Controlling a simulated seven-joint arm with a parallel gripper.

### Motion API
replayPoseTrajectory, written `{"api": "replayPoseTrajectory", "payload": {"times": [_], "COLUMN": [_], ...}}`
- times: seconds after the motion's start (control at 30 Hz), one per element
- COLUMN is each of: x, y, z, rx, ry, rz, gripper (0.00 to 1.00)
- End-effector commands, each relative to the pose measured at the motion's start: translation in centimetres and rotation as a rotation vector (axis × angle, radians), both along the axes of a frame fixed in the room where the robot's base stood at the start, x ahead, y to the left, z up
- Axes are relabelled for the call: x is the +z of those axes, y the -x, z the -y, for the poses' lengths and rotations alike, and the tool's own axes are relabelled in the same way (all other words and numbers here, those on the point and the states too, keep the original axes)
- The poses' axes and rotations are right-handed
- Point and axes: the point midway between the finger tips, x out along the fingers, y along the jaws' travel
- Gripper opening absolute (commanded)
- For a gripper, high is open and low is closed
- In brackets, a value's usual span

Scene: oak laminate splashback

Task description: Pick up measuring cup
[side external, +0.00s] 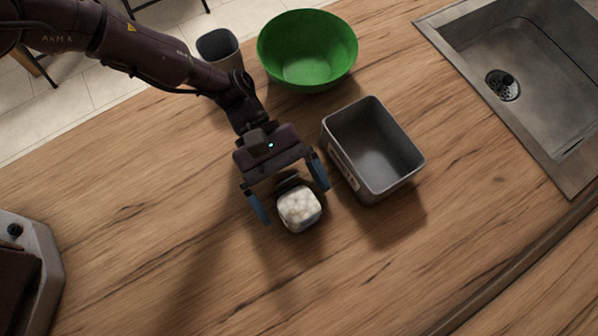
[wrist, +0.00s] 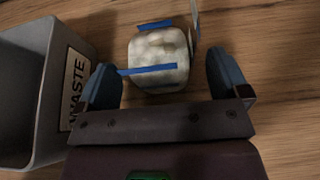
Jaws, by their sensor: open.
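What looks like the measuring cup (side external: 300,209) is a small rounded-square vessel, whitish and mottled, with blue strips on it in the wrist view (wrist: 160,44). A thin pale piece stands at its right side there, perhaps a handle. I cannot tell whether the white lumps are its contents. A dark part behind the cup is partly hidden by my gripper.
A grey rectangular bin (side external: 374,190) labelled WASTE stands close right of my gripper; it fills the left of the wrist view (wrist: 18,95). A green bowl (side external: 307,48) and grey cup (side external: 218,46) stand behind. A sink (side external: 520,85) is far right.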

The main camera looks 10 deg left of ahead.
Motion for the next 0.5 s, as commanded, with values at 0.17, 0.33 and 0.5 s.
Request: {"api": "replayPoseTrajectory", "payload": {"times": [0.17,0.33,0.5], "x": [-0.28,-0.26,-0.25], "y": [0.48,0.45,0.44], "z": [0.45,0.42,0.41], "rx": [0.000,0.000,0.000], "ry": [0.000,-0.001,-0.001], "rz": [0.001,0.001,0.001], "gripper": [0.94,0.87,0.48]}}
